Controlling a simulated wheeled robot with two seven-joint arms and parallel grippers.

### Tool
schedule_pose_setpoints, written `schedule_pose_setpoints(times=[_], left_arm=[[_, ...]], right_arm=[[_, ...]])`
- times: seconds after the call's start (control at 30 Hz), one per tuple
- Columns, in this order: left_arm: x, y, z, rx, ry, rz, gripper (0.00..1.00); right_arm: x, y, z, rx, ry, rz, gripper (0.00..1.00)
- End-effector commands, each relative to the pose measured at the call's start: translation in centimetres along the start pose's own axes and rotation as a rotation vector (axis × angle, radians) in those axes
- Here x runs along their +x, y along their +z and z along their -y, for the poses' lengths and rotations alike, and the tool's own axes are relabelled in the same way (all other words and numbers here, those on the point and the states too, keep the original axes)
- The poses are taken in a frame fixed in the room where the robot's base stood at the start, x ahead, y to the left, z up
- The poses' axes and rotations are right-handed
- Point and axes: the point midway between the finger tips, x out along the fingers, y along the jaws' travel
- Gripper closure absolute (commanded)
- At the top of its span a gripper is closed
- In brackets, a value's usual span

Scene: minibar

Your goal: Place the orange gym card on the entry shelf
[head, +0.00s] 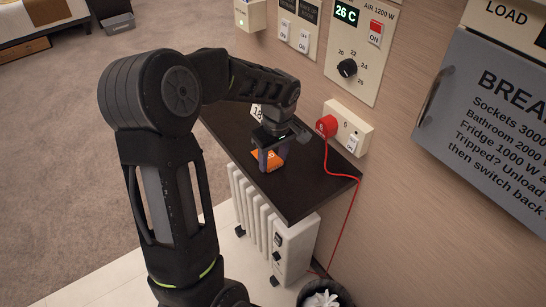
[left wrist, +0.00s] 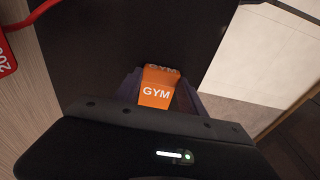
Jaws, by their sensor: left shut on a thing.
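The orange gym card (head: 273,157) is between the fingers of my left gripper (head: 268,158), low over the dark entry shelf (head: 325,181) in the head view. In the left wrist view the orange card (left wrist: 155,93) shows its white GYM lettering, with the dark shelf surface (left wrist: 130,35) behind it. The left gripper (left wrist: 155,98) is shut on the card. I cannot tell whether the card touches the shelf. My right gripper is not in view.
A red plug (head: 326,126) sits in the wall socket, and its red cord hangs past the shelf's right end. A white radiator (head: 272,222) stands below the shelf. A small card marked 16 (head: 257,111) stands behind the gripper.

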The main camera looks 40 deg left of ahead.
Motion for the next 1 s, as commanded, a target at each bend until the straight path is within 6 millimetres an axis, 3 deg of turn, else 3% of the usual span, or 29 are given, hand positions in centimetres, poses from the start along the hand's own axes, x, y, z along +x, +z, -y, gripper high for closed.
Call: schedule_pose_setpoints(times=[0.23,0.27,0.5,0.8,1.0], left_arm=[[0.4,0.1,0.0,0.001,0.0,0.0,0.9],[0.4,0.1,0.0,0.001,0.0,0.0,0.51],[0.2,0.0,0.0,0.001,0.0,0.0,0.31],[0.1,0.0,0.0,0.001,0.0,0.0,0.3],[-1.3,-0.1,-0.1,0.001,0.004,-0.003,0.3]], right_arm=[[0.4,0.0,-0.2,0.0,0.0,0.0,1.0],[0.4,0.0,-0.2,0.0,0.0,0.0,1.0],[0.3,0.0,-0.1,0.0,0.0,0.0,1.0],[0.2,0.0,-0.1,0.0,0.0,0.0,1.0],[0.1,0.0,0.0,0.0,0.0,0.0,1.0]])
